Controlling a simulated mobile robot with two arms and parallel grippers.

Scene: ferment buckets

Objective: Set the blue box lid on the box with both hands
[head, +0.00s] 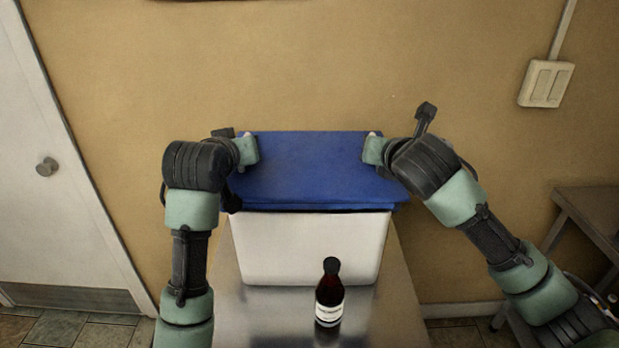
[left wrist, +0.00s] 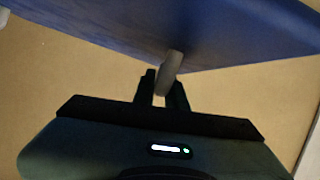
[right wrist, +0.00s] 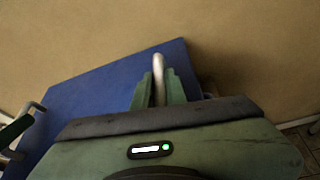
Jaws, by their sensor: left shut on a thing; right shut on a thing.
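The blue lid (head: 310,170) lies over the top of the white box (head: 305,245), roughly level and lined up with it. A thin dark line runs under the lid's front edge; I cannot tell whether the lid touches the rim. My left gripper (head: 250,148) is shut on a pale grip piece at the lid's left side, which shows in the left wrist view (left wrist: 170,73). My right gripper (head: 374,149) is shut on a similar pale piece at the lid's right side, seen in the right wrist view (right wrist: 158,72). The box's inside is hidden.
A dark brown bottle (head: 329,295) with a white label stands in front of the box on the metal table (head: 255,320). The wall (head: 320,70) is close behind. Another table (head: 595,215) stands at the right, and a white door (head: 60,180) is at the left.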

